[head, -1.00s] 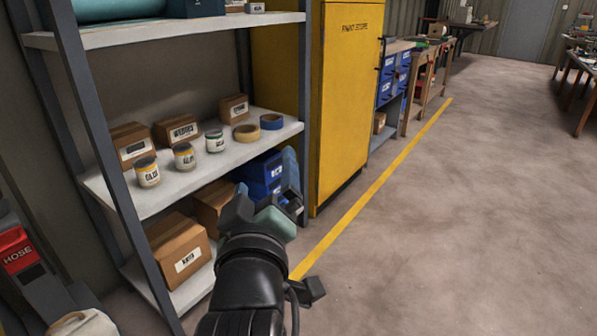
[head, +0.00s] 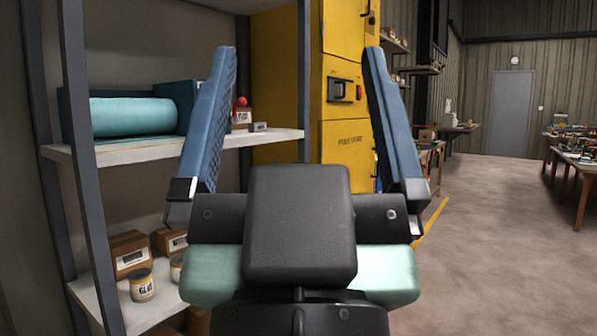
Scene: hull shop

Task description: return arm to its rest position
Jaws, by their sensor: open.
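My gripper (head: 298,65) is raised close in front of the head camera. Its two blue fingers stand wide apart and point upward, with nothing between them. Its dark palm and pale green side parts hide the middle of the shelf unit and the lower part of the yellow cabinet. The gripper appears clear of the shelf (head: 120,155) behind it, though the exact gap cannot be told.
A teal roll (head: 132,117) lies on the upper shelf. Below are cardboard boxes (head: 130,254) and a glue can (head: 141,285). The yellow paint cabinet (head: 347,150) stands behind the gripper. Open floor (head: 490,220) lies to the right, with cluttered tables (head: 580,160) beyond.

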